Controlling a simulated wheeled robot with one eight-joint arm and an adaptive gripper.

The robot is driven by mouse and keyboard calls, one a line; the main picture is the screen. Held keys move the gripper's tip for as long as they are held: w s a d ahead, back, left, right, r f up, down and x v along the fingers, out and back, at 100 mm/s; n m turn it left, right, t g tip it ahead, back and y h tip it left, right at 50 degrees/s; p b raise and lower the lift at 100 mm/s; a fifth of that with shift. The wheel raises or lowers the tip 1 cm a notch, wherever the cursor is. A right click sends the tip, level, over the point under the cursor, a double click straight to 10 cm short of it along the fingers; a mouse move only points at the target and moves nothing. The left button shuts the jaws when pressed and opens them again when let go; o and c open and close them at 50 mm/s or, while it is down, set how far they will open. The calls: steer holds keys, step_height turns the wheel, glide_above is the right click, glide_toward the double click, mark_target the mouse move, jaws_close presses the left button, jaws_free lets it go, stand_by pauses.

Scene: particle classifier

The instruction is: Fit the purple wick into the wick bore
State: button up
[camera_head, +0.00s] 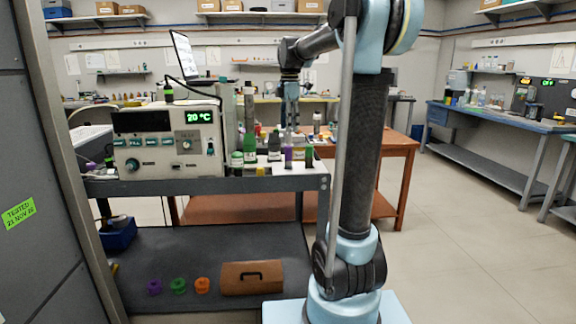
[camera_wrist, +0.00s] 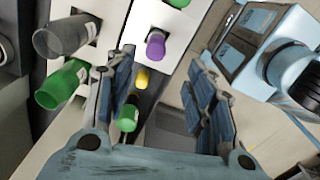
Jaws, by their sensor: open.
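A purple cylinder (camera_wrist: 156,45), which looks like the purple wick, stands in a square opening of a white block (camera_wrist: 132,62) in the wrist view. In the head view a purple piece (camera_head: 288,156) shows at the right end of the cart top. My gripper (camera_wrist: 162,75) is open, with one finger on each side of the line to the purple cylinder. Nothing is held between the fingers. In the head view my gripper (camera_head: 291,128) hangs above the cart's right end, pointing down. I cannot make out which opening is the wick bore.
A yellow piece (camera_wrist: 142,77) and a green piece (camera_wrist: 127,115) lie close to the left finger. A grey cylinder (camera_wrist: 62,38) and a green cylinder (camera_wrist: 62,85) stand further left. An instrument (camera_head: 168,140) fills the cart's left. Coloured rings (camera_head: 179,285) sit on the lower shelf.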

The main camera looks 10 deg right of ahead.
mark_target(288, 146)
step_height(288, 146, down, 6)
steer(key=shift+f, duration=0.25)
steer(key=shift+w+a+f, duration=0.1)
steer(key=shift+w+f, duration=0.1)
steer(key=shift+f, duration=1.1)
steer(key=shift+w+a+f, duration=0.1)
steer(key=shift+w+f, duration=0.05)
steer(key=shift+f, duration=1.15)
jaws_close()
